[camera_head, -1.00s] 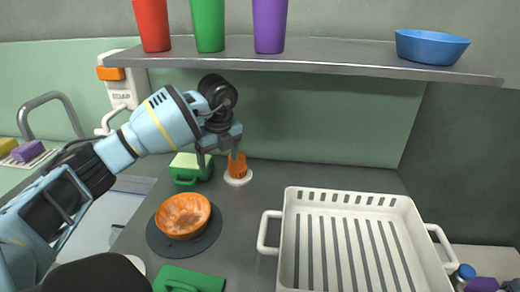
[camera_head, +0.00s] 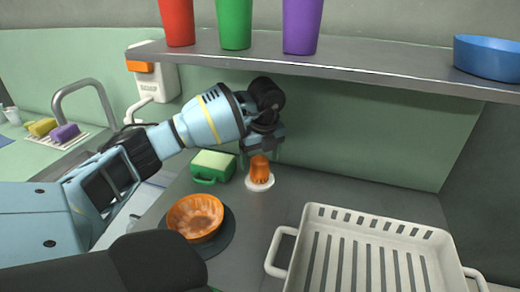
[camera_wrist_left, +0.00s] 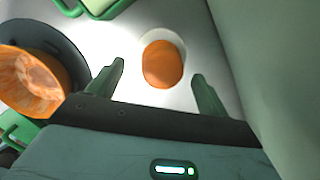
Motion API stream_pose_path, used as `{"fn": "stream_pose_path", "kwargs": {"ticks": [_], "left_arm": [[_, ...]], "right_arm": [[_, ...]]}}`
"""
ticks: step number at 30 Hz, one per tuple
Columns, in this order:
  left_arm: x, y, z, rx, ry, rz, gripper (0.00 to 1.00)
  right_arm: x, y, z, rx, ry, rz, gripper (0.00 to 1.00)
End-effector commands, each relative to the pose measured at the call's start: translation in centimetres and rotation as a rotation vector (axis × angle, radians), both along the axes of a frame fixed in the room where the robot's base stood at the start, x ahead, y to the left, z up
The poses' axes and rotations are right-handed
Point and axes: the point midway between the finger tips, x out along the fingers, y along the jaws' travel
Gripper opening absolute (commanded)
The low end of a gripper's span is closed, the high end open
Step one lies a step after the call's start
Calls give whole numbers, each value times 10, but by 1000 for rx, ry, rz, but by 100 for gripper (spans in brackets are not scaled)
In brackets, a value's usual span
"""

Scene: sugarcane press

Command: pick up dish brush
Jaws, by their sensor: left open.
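The dish brush seems to be the orange rounded piece (camera_head: 259,168) standing upright on a small white disc (camera_head: 268,186) on the counter near the back wall. My left gripper (camera_head: 262,157) is open above it, pointing down. In the left wrist view the orange piece (camera_wrist_left: 162,64) lies between the two green fingers of the left gripper (camera_wrist_left: 158,72), with a gap on each side. No contact shows. Its lower part is hidden from above. My right gripper is not in view.
A green box with a sponge (camera_head: 212,165) stands left of the brush. A white rack (camera_head: 308,222) stands to the right. A metal shelf (camera_head: 350,68) with cups runs above the arm.

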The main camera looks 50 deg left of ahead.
Motion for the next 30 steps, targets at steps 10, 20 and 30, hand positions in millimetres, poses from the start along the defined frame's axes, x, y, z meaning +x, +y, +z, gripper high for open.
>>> {"fn": "stream_pose_path", "kwargs": {"ticks": [10, 20, 30], "left_arm": [[4, 8, -38, 0, 3, 0, 79], [5, 10, -50, 0, -1, 0, 79], [5, 10, -50, 0, -1, 0, 43]], "right_arm": [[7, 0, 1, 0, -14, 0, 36], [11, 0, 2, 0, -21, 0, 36], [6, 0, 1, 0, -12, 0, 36]]}}
